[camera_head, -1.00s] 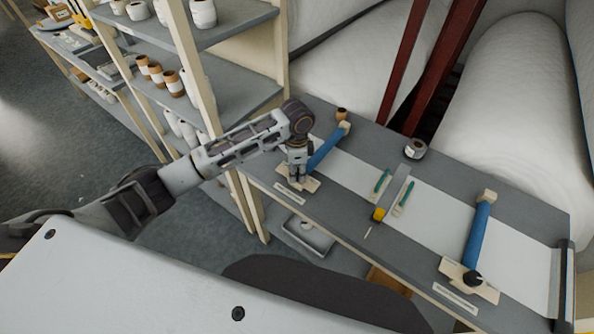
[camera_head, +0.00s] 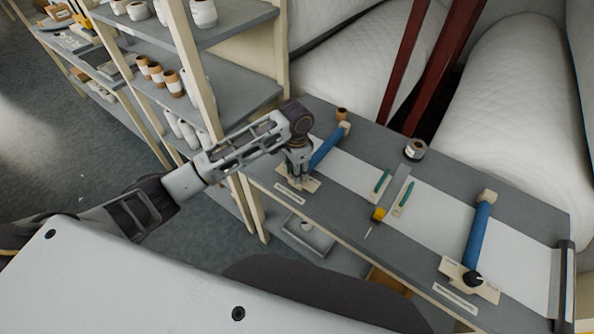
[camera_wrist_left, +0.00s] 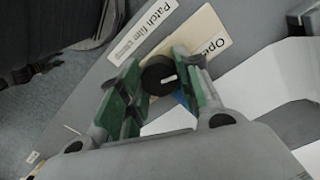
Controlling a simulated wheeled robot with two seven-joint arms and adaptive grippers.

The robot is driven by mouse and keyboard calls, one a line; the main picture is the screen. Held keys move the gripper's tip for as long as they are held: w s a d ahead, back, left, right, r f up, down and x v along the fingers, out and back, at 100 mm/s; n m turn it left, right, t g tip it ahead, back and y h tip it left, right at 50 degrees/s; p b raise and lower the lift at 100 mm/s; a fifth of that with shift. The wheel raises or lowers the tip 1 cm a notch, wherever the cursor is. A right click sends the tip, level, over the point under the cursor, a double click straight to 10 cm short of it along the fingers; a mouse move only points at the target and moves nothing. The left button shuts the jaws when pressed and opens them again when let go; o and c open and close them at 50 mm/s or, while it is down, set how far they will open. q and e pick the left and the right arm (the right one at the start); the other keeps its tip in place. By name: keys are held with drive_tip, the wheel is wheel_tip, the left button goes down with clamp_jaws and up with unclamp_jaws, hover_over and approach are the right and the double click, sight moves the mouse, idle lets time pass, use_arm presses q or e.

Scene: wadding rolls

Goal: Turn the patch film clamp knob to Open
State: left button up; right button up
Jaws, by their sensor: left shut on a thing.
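My left gripper (camera_head: 298,178) points down at the near-left end of the work table. In the left wrist view the green-padded fingers of my left gripper (camera_wrist_left: 158,88) are shut on a round black knob (camera_wrist_left: 158,76) with a short white mark on its top. The knob sits on a cream plate (camera_wrist_left: 205,45) lettered "Ope", the rest of the word hidden by a finger. In the head view the gripper hides the knob. A blue bar (camera_head: 328,148) runs from this plate toward the back. My right gripper is not in view.
A second blue bar (camera_head: 479,236) with a black knob (camera_head: 474,278) stands at the table's right. A shelf (camera_head: 235,95) stands close to my left arm.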

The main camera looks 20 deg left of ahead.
use_arm(q)
drive_tip(key=o, duration=1.1)
drive_tip(key=shift+c, duration=0.2)
wheel_tip(320, 180, up, 12)
drive_tip(key=shift+w+a, duration=0.1)
idle(0.5)
